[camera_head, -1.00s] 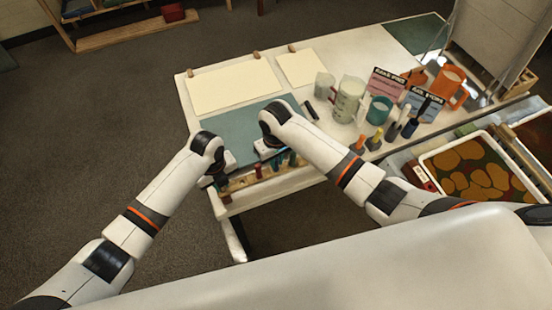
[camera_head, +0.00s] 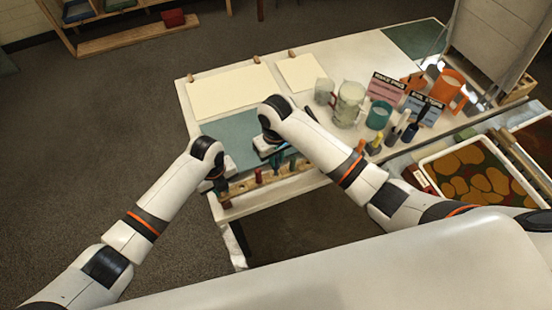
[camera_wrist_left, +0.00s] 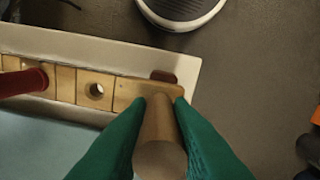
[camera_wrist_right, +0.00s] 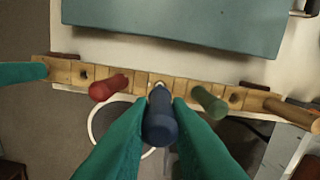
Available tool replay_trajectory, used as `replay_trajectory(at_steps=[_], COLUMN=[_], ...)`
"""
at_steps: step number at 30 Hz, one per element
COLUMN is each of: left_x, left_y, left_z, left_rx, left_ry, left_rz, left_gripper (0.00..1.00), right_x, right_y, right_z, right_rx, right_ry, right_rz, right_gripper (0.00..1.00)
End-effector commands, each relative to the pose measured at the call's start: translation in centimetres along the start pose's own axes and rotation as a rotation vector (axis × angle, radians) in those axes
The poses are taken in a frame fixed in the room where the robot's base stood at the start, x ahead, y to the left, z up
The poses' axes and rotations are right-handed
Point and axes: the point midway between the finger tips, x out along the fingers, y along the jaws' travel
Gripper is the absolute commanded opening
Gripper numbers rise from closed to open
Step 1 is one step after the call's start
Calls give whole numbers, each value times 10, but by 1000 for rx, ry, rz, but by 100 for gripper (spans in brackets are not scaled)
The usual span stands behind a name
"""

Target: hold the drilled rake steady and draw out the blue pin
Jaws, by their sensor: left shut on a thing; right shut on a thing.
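The drilled rake (camera_wrist_right: 130,80) is a narrow wooden bar with holes along the table's near edge. My left gripper (camera_wrist_left: 160,110) is shut on an upright wooden peg (camera_wrist_left: 160,135) at its left end. My right gripper (camera_wrist_right: 159,110) is shut on the blue pin (camera_wrist_right: 160,125), above the bar. The blue pin (camera_head: 277,161) shows below the gripper in the head view; I cannot tell whether its lower end is clear of its hole. A red pin (camera_wrist_right: 108,86) and a green pin (camera_wrist_right: 210,101) stand in the bar on either side.
A teal mat (camera_head: 226,136) lies behind the rake. A marbling tray (camera_head: 430,163) is at the right. The floor beyond the left edge is clear.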

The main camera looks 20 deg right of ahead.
Motion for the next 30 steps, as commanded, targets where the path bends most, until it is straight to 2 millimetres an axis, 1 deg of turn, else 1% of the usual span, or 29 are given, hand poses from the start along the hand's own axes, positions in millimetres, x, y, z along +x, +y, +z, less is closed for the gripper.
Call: replay_trajectory(at_steps=[13, 25, 26, 30], left_x=[0, 0, 0, 0], left_y=[0, 0, 0, 0], left_z=[0, 0, 0, 0], left_rx=[0, 0, 0, 0], left_ry=[0, 0, 0, 0], left_rz=[0, 1, 0, 0], left_gripper=[0, 0, 21, 44], right_x=[-22, -24, -24, -24], right_y=[0, 0, 0, 0], right_z=[0, 0, 0, 0], right_rx=[0, 0, 0, 0], right_ry=[-2, 0, 0, 0], right_rz=[-1, -1, -1, -1], right_gripper=[0, 0, 0, 0])
